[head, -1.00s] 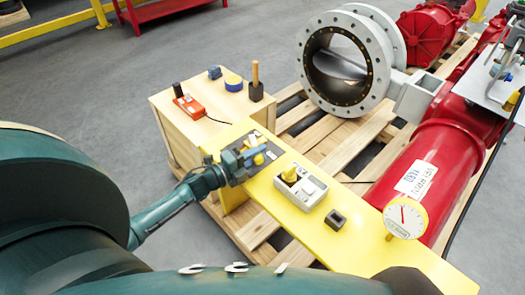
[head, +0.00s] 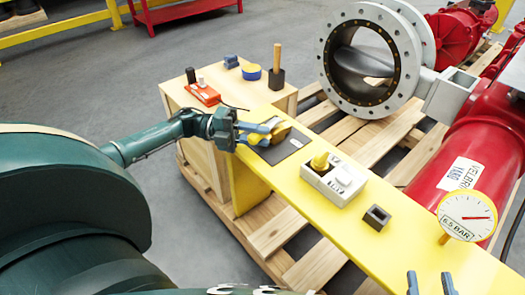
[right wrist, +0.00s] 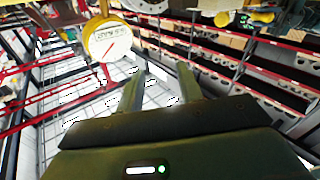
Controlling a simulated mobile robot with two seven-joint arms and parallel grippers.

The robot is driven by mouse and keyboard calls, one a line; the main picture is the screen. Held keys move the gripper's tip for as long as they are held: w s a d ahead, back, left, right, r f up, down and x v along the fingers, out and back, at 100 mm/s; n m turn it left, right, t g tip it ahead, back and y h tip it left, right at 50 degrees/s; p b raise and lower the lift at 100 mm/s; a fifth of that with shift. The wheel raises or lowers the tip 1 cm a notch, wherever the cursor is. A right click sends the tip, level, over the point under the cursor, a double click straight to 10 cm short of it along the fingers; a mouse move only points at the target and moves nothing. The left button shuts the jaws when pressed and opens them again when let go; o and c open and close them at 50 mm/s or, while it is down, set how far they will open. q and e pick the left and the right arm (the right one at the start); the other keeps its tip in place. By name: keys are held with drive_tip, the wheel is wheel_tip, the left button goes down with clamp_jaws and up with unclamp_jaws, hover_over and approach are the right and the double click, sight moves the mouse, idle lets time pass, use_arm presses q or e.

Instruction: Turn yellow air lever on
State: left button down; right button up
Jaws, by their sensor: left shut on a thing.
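The yellow air lever (head: 281,132) is on a dark plate on the yellow panel (head: 350,207) in the head view. My left gripper (head: 262,132) comes in from the left, and its blue fingers are shut on the lever, partly hiding it. My right gripper (head: 431,285) shows only its fingertips at the bottom edge of the head view. In the right wrist view its two fingers (right wrist: 158,92) stand apart with nothing between them. A pressure gauge (head: 466,216) reads about 6.5 bar; it also shows in the right wrist view (right wrist: 110,42).
A white box with a yellow knob (head: 334,178) and a small black block (head: 376,217) sit along the panel. A wooden crate (head: 200,145) holds an orange device, a blue-yellow roll and a mallet. A large round valve (head: 370,55) and red cylinder (head: 440,165) stand behind.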

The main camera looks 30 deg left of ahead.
use_arm(q)
drive_tip(key=shift+w+a+f+m+g+b, duration=0.1)
drive_tip(key=shift+a+f+m+g+b, duration=0.1)
drive_tip(key=shift+f+m+g+b, duration=0.25)
drive_tip(key=b, duration=0.1)
drive_tip(key=m+g+b, duration=0.1)
drive_tip(key=shift+a+r+g+h+b, duration=0.25)
drive_tip(key=shift+a+r+h+b, duration=0.05)
drive_tip(key=shift+r+g+b, duration=0.1)
drive_tip(key=shift+g+b, duration=0.2)
use_arm(e)
drive_tip(key=shift+a+t+y, duration=0.6)
drive_tip(key=shift+a+y, duration=0.05)
drive_tip(key=shift+y, duration=0.25)
use_arm(q)
drive_tip(key=c, duration=1.2)
unclamp_jaws()
drive_tip(key=shift+o, duration=0.2)
drive_tip(key=shift+a, duration=0.1)
drive_tip(key=shift+a, duration=0.1)
